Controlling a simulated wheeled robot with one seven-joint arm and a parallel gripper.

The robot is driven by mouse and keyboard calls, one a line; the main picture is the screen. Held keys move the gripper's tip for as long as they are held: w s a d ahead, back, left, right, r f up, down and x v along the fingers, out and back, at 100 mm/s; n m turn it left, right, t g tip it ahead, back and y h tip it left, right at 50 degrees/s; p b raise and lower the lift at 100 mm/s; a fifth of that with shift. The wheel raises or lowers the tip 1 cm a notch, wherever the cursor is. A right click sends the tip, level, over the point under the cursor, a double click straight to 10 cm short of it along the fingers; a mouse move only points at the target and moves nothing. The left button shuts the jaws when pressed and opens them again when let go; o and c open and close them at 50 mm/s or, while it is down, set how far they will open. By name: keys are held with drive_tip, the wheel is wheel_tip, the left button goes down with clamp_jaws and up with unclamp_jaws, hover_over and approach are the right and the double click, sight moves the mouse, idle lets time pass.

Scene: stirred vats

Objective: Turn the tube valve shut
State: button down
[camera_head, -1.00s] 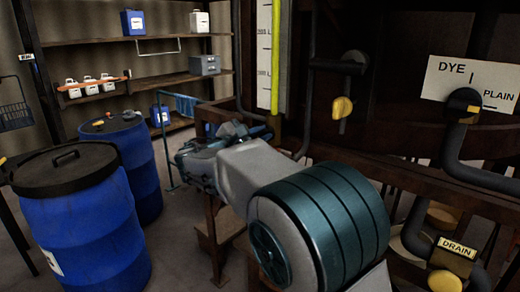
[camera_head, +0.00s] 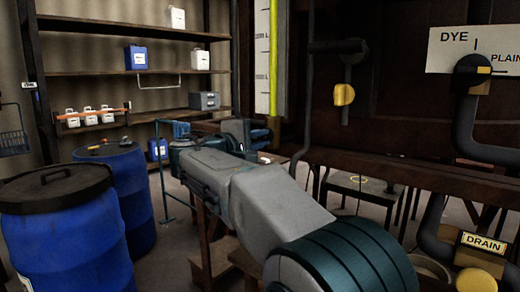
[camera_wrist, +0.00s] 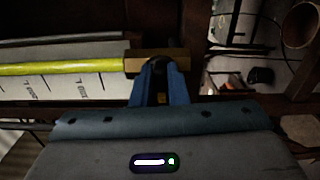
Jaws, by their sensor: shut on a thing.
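The upright gauge tube with yellow-green liquid (camera_head: 273,60) stands beside a white scale, right of centre in the head view. In the wrist view the tube (camera_wrist: 60,68) runs in from the left and meets a brass-coloured valve block (camera_wrist: 134,66). My gripper (camera_wrist: 158,66) is at this block, its two blue fingers closed together on a dark small part, which I take as the tube valve's handle. The fingers hide most of that part, so its angle cannot be told.
A pipe valve with a yellow knob (camera_head: 344,95) hangs right of the tube. The DYE/PLAIN sign (camera_head: 475,50) and DRAIN sign (camera_head: 482,243) are at the right. Dark timber beams surround the pipes. Blue drums (camera_head: 65,240) and a shelf (camera_head: 90,74) stand at the left.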

drive_tip(key=shift+f+m+b, duration=0.1)
drive_tip(key=shift+m+b, duration=0.25)
drive_tip(key=shift+m, duration=0.15)
drive_tip(key=c, duration=1.4)
unclamp_jaws()
drive_tip(key=shift+c, duration=0.2)
drive_tip(key=p+v, duration=0.1)
drive_tip(key=v, duration=1.3)
